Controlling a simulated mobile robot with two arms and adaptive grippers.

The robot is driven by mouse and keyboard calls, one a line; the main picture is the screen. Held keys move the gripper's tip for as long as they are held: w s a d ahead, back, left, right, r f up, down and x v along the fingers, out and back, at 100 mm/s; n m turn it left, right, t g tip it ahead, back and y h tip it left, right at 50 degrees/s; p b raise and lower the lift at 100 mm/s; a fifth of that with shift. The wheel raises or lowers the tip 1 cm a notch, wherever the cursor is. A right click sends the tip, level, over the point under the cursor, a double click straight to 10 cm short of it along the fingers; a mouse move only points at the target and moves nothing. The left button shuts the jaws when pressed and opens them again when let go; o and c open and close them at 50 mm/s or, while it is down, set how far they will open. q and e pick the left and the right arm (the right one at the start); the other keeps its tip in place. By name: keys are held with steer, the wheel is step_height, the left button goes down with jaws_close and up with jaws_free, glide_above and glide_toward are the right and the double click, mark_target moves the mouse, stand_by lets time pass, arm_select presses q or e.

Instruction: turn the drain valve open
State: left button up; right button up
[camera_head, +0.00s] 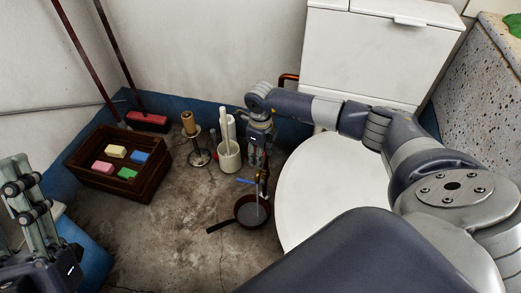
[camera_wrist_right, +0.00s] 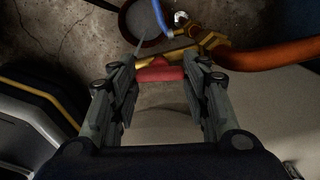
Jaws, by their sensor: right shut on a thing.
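My right gripper (camera_wrist_right: 163,72) is shut on a red handle (camera_wrist_right: 160,74), which sits between its fingertips in the right wrist view. The handle joins a brass valve (camera_wrist_right: 208,44) on an orange-brown pipe (camera_wrist_right: 275,58). In the head view my right gripper (camera_head: 262,172) points down beside the toilet, and hides most of the valve. A blue lever (camera_head: 245,181) sticks out to the left there; it also shows in the right wrist view (camera_wrist_right: 161,17). A thin pale streak runs from the valve towards a dark pan (camera_head: 250,211). My left gripper (camera_head: 28,178) is at the far left, away from the valve.
A white toilet (camera_head: 330,185) stands close right of my right gripper. A white brush holder (camera_head: 229,157) and a paper-roll stand (camera_head: 197,150) are left of it. A wooden crate (camera_head: 127,185) with coloured blocks stands further left. Bare concrete floor lies in front.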

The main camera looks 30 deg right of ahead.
stand_by(0.4)
steer(key=o, duration=1.1)
steer(key=shift+c, duration=0.2)
step_height(320, 180, up, 12)
steer(key=shift+f, duration=0.1)
